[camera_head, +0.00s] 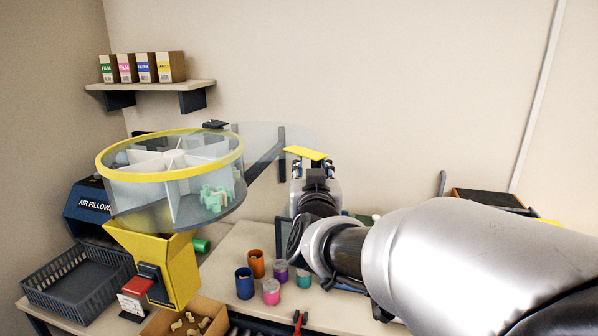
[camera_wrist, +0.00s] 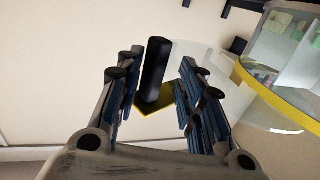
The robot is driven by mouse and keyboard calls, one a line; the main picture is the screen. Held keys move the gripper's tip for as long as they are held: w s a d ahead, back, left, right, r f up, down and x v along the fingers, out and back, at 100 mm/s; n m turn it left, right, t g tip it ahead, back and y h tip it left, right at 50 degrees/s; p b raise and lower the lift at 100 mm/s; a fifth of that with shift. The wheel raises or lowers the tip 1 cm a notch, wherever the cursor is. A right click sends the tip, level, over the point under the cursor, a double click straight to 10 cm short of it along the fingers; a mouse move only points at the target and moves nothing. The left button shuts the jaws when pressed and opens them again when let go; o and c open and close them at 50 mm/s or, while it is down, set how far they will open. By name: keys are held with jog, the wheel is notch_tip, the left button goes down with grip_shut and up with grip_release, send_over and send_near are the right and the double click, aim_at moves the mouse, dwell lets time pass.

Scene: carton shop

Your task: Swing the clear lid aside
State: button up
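The round drum (camera_head: 112,188) has a yellow rim, clear walls and white dividers; pale green pieces (camera_head: 214,198) lie in one compartment. The clear lid (camera_head: 262,140) is faint and reaches out past the drum's right side, with a yellow tab (camera_head: 305,152) at its outer edge. In the wrist view a black upright handle (camera_wrist: 156,68) stands on the yellow tab (camera_wrist: 155,104). My gripper (camera_wrist: 155,85) is open, with its fingers on either side of the handle and gaps visible. In the head view my gripper (camera_head: 310,168) is at the tab, its fingers partly hidden.
A yellow chute (camera_head: 180,262) hangs under the drum. Several small coloured cups (camera_head: 244,284) stand on the table below my arm. A dark basket (camera_head: 65,300) is at left, an open carton (camera_head: 165,322) in front. A shelf (camera_head: 150,86) holds small boxes.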

jog(key=s, duration=1.2)
jog(key=shift+a, duration=0.2)
jog(key=s+d+f+g, duration=0.3)
jog(key=s+f, duration=0.3)
jog(key=s, duration=0.2)
jog(key=s+d+f+g, duration=0.3)
jog(key=s+f+g, duration=0.3)
jog(key=s, duration=0.3)
jog(key=s+d+f+g, duration=0.3)
jog(key=s+f, duration=0.3)
jog(key=s, duration=0.3)
jog(key=shift+d+g+y, duration=0.25)
jog(key=shift+g+y, duration=0.05)
jog(key=shift+g, duration=0.4)
